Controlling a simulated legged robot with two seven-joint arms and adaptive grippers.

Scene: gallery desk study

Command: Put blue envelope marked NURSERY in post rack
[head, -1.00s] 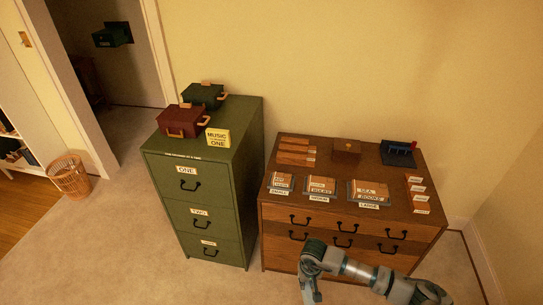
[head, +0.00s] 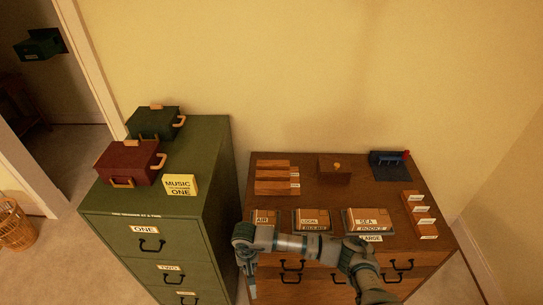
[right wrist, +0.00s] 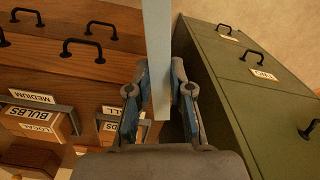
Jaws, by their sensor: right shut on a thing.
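My right gripper (right wrist: 159,100) is shut on a thin pale blue-grey flat thing (right wrist: 157,45), seen edge-on in the right wrist view. It looks like the blue envelope, but no NURSERY marking shows. Two slotted wooden holders with small white labels stand on the dresser, one at back left (head: 273,178) and one at right (head: 418,212). I cannot tell which is the post rack. My left gripper is out of view.
The wooden dresser (head: 375,180) also bears labelled trays along its front, a brown box (head: 335,167) and a dark blue stand (head: 390,166). The green cabinet (head: 205,170) bears red (head: 128,162) and green (head: 155,122) boxes. A narrow gap separates cabinet and dresser.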

